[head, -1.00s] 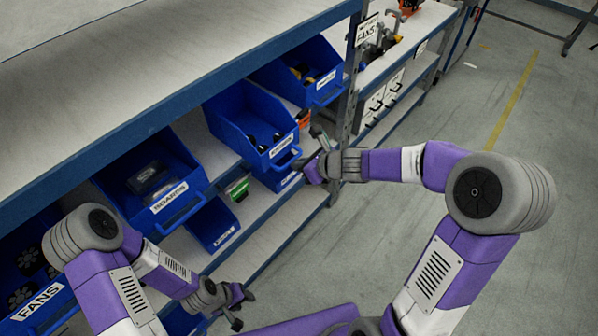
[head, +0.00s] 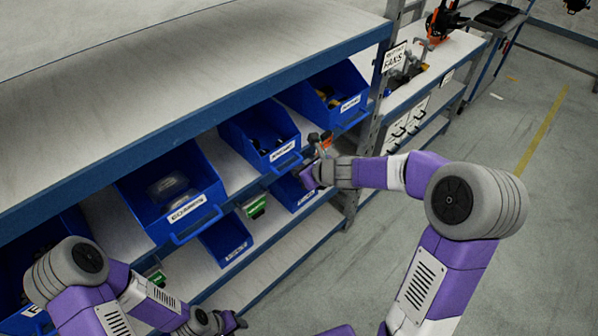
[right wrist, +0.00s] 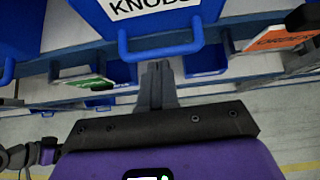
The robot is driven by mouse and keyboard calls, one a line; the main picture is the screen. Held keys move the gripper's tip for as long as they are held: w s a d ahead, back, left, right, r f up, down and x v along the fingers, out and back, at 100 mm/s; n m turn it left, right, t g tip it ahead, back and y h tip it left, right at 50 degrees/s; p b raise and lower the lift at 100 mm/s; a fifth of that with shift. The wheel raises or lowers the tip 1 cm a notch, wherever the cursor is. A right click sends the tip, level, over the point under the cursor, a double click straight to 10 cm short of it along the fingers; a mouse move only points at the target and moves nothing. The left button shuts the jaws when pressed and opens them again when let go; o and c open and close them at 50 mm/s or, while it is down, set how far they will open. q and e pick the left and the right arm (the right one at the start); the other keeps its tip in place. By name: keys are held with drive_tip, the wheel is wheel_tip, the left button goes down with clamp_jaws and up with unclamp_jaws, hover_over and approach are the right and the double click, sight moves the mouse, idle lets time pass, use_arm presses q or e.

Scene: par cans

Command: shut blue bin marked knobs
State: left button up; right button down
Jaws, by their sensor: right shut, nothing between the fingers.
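The blue bin marked knobs (head: 258,132) sits on the upper shelf between two other blue bins, with small dark parts inside. In the right wrist view its KNOBS label (right wrist: 150,6) and front handle (right wrist: 160,50) are close ahead. My right gripper (head: 305,169) is at the front of this bin. Its shut, empty fingers (right wrist: 156,76) point at the handle, at or just below it; contact cannot be made out. My left gripper (head: 238,322) hangs low at the bottom of the head view, away from the bin; its fingers are too small to read.
A blue boards bin (head: 187,208) juts out to the left and another blue bin (head: 350,104) stands to the right. Smaller blue bins (head: 228,238) and a green tag (head: 256,208) are below. A shelf post (head: 366,145) stands right of my gripper.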

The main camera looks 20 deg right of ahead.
drive_tip(key=s+d+f+p+v, duration=0.15)
drive_tip(key=p+v, duration=0.25)
drive_tip(key=v, duration=0.8)
drive_tip(key=s+a+f+n+g, duration=0.2)
drive_tip(key=s+f+n, duration=0.15)
drive_tip(key=f, duration=0.35)
drive_tip(key=s+a+f+n+g+h, duration=0.1)
drive_tip(key=s+a+f+n+g, duration=0.1)
drive_tip(key=f+n, duration=0.4)
drive_tip(key=s+a+f+n+g, duration=0.2)
drive_tip(key=s+f+n, duration=0.15)
drive_tip(key=f, duration=0.45)
drive_tip(key=s+a+f+n+g, duration=0.1)
drive_tip(key=s+a+f+n, duration=0.3)
drive_tip(key=f+n, duration=0.2)
drive_tip(key=s+a+f+n+g+b, duration=0.1)
drive_tip(key=s+a+f+n, duration=0.3)
drive_tip(key=n, duration=0.5)
drive_tip(key=shift+s+a+f+y, duration=0.4)
drive_tip(key=shift+s+f, duration=0.25)
drive_tip(key=shift+f, duration=0.35)
drive_tip(key=shift+d, duration=0.1)
